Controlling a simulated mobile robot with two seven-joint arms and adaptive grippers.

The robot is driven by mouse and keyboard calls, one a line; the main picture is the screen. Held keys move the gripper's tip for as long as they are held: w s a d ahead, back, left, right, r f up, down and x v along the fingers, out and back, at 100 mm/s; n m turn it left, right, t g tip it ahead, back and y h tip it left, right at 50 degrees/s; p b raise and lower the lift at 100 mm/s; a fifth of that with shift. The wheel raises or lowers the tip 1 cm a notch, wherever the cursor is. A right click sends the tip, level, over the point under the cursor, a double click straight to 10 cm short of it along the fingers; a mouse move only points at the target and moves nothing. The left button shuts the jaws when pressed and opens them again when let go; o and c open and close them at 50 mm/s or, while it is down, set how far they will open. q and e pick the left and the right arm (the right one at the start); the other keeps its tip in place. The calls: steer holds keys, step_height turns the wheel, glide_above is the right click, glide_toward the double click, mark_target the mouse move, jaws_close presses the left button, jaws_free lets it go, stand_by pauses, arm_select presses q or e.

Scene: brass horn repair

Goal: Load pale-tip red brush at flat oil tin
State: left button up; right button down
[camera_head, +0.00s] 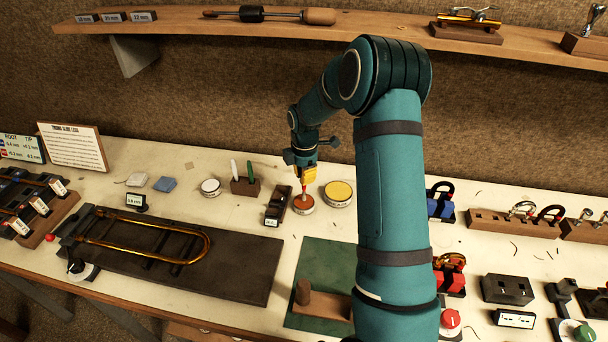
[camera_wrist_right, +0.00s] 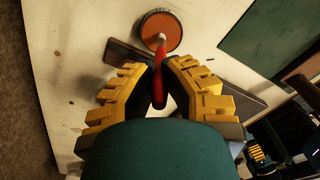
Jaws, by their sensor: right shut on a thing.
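My right gripper (camera_head: 303,178) is shut on a thin red brush with a pale tip; the brush (camera_wrist_right: 160,72) shows between the yellow-and-black fingers in the right wrist view. The brush points down, with its pale tip over the flat round tin with orange-brown contents (camera_head: 303,207). This tin also shows in the right wrist view (camera_wrist_right: 168,25), where the tip overlaps its surface. I cannot tell whether the tip touches the contents. My left gripper is not in view.
A yellow-topped tin (camera_head: 338,192) stands close right of the orange-brown one. A dark block (camera_head: 277,206) stands close left. A wooden holder with a white and a green brush (camera_head: 245,186) is farther left. A brass slide (camera_head: 160,256) lies on a dark board. A shelf (camera_head: 370,32) runs above.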

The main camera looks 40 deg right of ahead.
steer(key=shift+f, duration=0.4)
stand_by(1.1)
steer(key=shift+r, duration=0.1)
steer(key=shift+r+p, duration=2)
steer(key=shift+r, duration=1.45)
